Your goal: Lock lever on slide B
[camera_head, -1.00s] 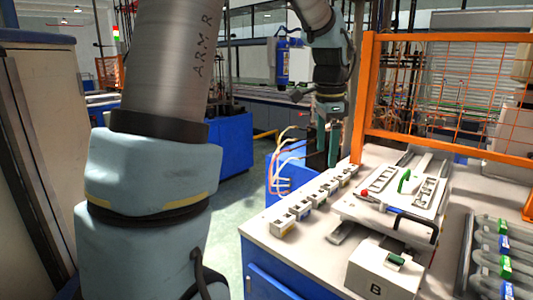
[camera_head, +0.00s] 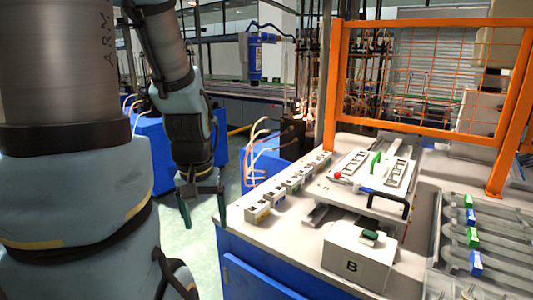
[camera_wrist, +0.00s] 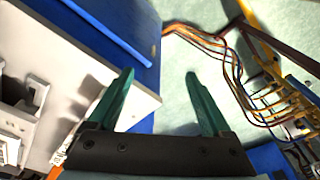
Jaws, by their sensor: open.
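Slide B is a white plate (camera_head: 343,189) on rails on the workbench, behind a white box marked B (camera_head: 352,265). It carries a green lever (camera_head: 375,162), a red knob (camera_head: 337,175) and a black handle (camera_head: 389,203). Which part is the lock lever is not certain; the green lever stands up near the plate's far middle. My gripper (camera_head: 203,207) hangs left of the bench, pointing down, well apart from the slide. In the wrist view its two green fingers (camera_wrist: 160,105) are spread with nothing between them.
A row of small white blocks (camera_head: 278,194) lines the bench's left edge. An orange mesh fence (camera_head: 430,135) stands behind the slide. A tray (camera_head: 455,235) with grey tubes and green and blue clips is at right. Loose wires (camera_wrist: 235,50) hang nearby.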

